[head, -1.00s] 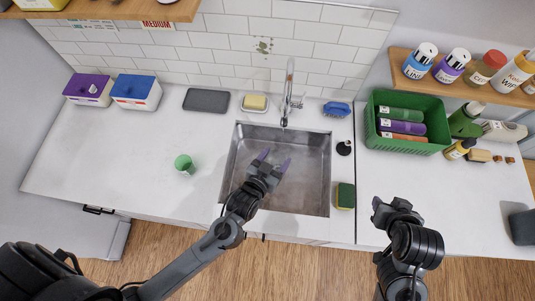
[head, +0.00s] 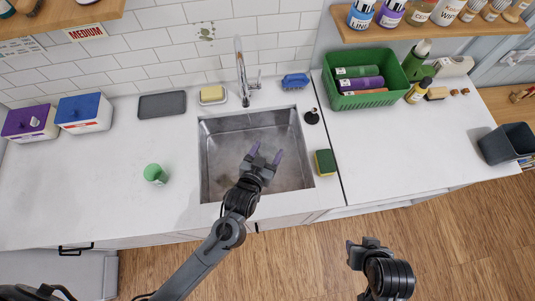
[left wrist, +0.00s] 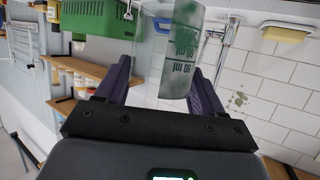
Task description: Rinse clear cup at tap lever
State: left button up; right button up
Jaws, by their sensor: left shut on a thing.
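My left gripper (head: 266,155) is over the sink basin (head: 222,160). In the left wrist view its two dark purple fingers (left wrist: 160,85) stand either side of the clear cup (left wrist: 180,55), which has green printed marks, and they are shut on it. In the head view the cup is too see-through to make out. The chrome tap (head: 241,70) stands at the sink's back edge, with its lever (head: 254,84) on the right side. The cup is apart from the lever. My right gripper (head: 367,244) is in front of the counter, away from the sink; its jaw opening is unclear.
A yellow-green sponge (head: 325,162) lies right of the sink. A black stopper (head: 311,117) and a blue brush (head: 295,81) are near its back right. A soap dish (head: 213,95) is behind it. A green-topped item (head: 155,174) stands left. A green basket (head: 362,97) stands back right.

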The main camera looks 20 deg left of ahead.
pick_arm(q)
jog(key=w+a+f+b, duration=0.2)
jog(key=w+a+b, duration=0.4)
jog(key=w+a, duration=0.2)
jog(key=shift+x, duration=1.1)
jog(key=shift+a, duration=0.15)
jog(key=shift+w+r, duration=0.1)
jog(key=shift+w, duration=0.05)
jog(key=shift+w+d, duration=0.3)
jog(key=shift+d, duration=0.2)
jog(key=shift+s+a+p, duration=0.15)
jog(key=shift+a+p, duration=0.05)
jog(key=shift+p, duration=0.1)
jog(key=shift+s+a+p, duration=0.25)
jog(key=shift+p, duration=0.05)
